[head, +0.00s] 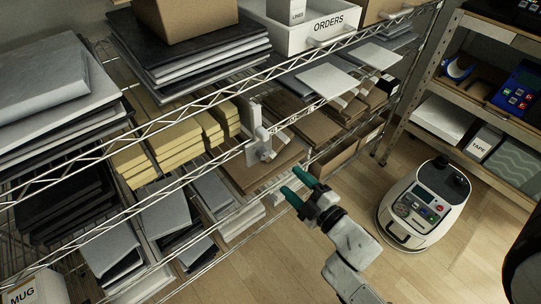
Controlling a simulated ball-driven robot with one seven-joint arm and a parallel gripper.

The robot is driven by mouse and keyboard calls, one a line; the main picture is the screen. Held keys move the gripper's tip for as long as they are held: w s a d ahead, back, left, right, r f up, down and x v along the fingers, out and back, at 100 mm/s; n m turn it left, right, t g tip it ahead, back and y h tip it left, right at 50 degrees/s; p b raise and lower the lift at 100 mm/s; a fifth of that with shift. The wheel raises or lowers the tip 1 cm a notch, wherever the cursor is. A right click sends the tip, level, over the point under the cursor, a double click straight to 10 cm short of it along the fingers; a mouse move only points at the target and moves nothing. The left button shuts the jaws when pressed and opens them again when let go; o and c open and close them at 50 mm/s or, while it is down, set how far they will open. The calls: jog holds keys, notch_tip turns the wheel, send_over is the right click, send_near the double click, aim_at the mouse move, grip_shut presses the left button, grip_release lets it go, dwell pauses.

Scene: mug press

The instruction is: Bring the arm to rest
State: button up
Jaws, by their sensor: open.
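My gripper (291,181) has two dark green fingertips and a grey-white wrist. It is near the middle of the head view, in front of the wire shelving. Its two fingers are apart, with nothing between them. My arm reaches up to it from the bottom of the view. Whether the fingertips touch the shelf edge behind them cannot be told.
The wire shelving (226,91) fills the left with stacked boards and yellow packs (146,155). A white machine with a control panel (424,205) stands on the wooden floor at right. A second shelf unit (489,100) is behind it. Floor (440,272) is clear in front.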

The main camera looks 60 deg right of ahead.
jog(key=s+a+f+m+g+y+p, duration=0.3)
jog(key=s+a+m+g, duration=0.5)
jog(key=g, duration=0.8)
jog(key=shift+s+a+m+y+p, duration=0.3)
jog(key=shift+s+a+y+p, duration=0.65)
jog(key=shift+a, duration=0.3)
